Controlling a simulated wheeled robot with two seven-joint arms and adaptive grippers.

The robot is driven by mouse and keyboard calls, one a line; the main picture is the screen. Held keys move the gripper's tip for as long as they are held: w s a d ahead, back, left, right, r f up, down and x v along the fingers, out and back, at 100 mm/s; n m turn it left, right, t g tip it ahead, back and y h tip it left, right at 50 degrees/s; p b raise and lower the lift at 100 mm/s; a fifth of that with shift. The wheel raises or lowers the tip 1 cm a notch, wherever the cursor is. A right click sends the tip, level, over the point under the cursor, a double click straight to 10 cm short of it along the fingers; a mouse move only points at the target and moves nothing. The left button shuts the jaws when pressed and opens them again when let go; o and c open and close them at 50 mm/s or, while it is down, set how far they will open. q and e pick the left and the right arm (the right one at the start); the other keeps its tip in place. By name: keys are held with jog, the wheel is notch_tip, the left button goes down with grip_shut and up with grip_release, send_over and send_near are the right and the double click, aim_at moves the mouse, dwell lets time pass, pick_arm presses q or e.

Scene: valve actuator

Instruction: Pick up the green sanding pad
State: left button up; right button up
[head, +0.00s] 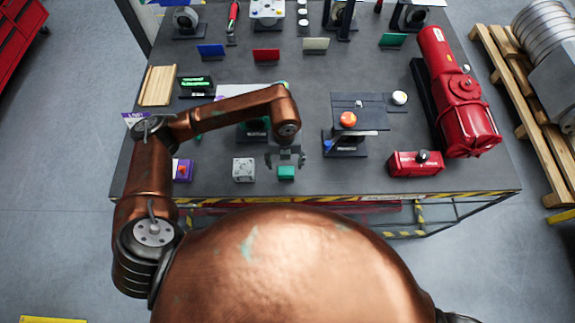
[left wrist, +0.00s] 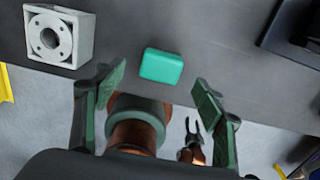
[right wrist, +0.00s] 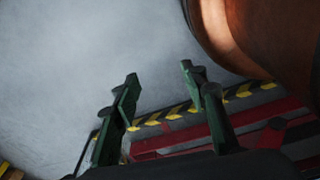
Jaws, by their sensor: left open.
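The green sanding pad (head: 286,173) is a small teal-green block lying on the dark table near its front edge. In the left wrist view the pad (left wrist: 162,66) lies ahead of the fingertips, between their lines, with nothing touching it. My left gripper (head: 286,155) is over the table just behind the pad in the head view. Its two fingers (left wrist: 160,85) are apart and empty. My right gripper (right wrist: 158,90) shows in the right wrist view with its fingers apart and nothing between them, near the table's striped frame. It is hidden in the head view.
A grey-white block with a round hole (head: 244,170) stands left of the pad. A purple block (head: 182,170) is farther left. A black stand with an orange knob (head: 348,119) and a red box (head: 416,163) are to the right. Bare table surrounds the pad.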

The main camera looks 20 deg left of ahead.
aim_at(286, 171)
pick_arm(q)
jog(key=f, duration=0.3)
jog(key=shift+s+d+p, duration=0.2)
jog(key=shift+p, duration=0.2)
notch_tip(286, 171, down, 4)
jog(key=shift+r+p, duration=0.25)
jog(key=shift+p, duration=0.1)
jog(key=shift+w+f, duration=0.1)
jog(key=c, duration=1.3)
pick_arm(e)
jog(key=s, duration=0.1)
jog(key=s+r, duration=0.1)
jog(key=shift+s+d+r, duration=0.1)
jog(key=shift+s+r, duration=0.05)
jog(key=shift+s, duration=0.25)
